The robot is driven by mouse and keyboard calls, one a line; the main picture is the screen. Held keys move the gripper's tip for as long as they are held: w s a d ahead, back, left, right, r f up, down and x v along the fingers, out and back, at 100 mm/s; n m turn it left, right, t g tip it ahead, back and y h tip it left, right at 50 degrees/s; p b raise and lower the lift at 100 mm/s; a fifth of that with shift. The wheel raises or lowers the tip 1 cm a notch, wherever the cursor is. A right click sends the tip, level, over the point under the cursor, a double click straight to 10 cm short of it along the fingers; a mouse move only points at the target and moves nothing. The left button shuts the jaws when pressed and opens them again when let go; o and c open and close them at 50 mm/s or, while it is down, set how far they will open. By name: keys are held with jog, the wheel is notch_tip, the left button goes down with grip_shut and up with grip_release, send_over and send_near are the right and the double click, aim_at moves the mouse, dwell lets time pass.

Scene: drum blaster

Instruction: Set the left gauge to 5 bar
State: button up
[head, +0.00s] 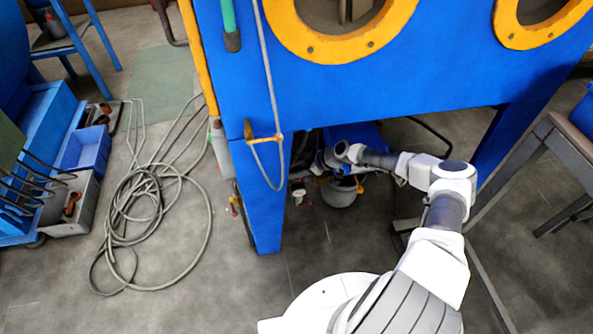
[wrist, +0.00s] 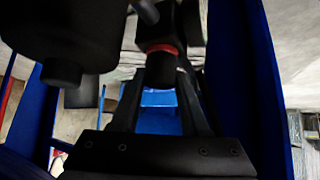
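My gripper (head: 318,166) is under the blue cabinet, at the end of my arm; it is small and dark in the head view. In the wrist view, its two black fingers (wrist: 160,82) reach up to either side of a black knob-like part with a red ring (wrist: 164,48). The part's lower end is between the fingertips. I cannot tell whether the fingers touch it or grip it. A black cylinder (wrist: 62,45) hangs close to the left finger. No gauge dial or needle is readable in either view, so the left gauge's setting is hidden.
The blue cabinet (head: 350,95) stands over my arm, with its front leg (head: 258,205) left of the gripper. A grey pot (head: 339,194) is under it. A coiled hose (head: 150,200) lies on the floor at left. A grey table (head: 545,145) is at right.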

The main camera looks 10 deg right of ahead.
grip_shut()
jog(key=shift+r+m+p, duration=0.15)
jog(key=shift+m+p, duration=0.15)
jog(key=shift+p, duration=0.2)
jog(key=m+t+p, duration=0.1)
jog(key=p, duration=0.1)
jog(key=m+h+p, duration=0.1)
jog(key=shift+s+a+r+t+h+p, duration=0.1)
jog(key=shift+r+t+h+p, duration=0.1)
jog(key=shift+t+h+p, duration=0.15)
jog(key=m+t+h+p, duration=0.1)
jog(key=m+h+p, duration=0.1)
jog(key=m+p, duration=0.1)
jog(key=shift+m+t+p, duration=0.35)
jog(key=shift+m+p, duration=0.05)
jog(key=shift+p, duration=0.5)
jog(key=m+h+p, duration=0.2)
jog(key=m, duration=0.1)
jog(key=shift+f+t+h, duration=0.2)
jog(key=shift+t+h, duration=0.05)
jog(key=shift+t, duration=0.15)
jog(key=shift+f+m+h, duration=0.1)
jog(key=shift+m+h, duration=0.8)
jog(key=shift+m, duration=0.4)
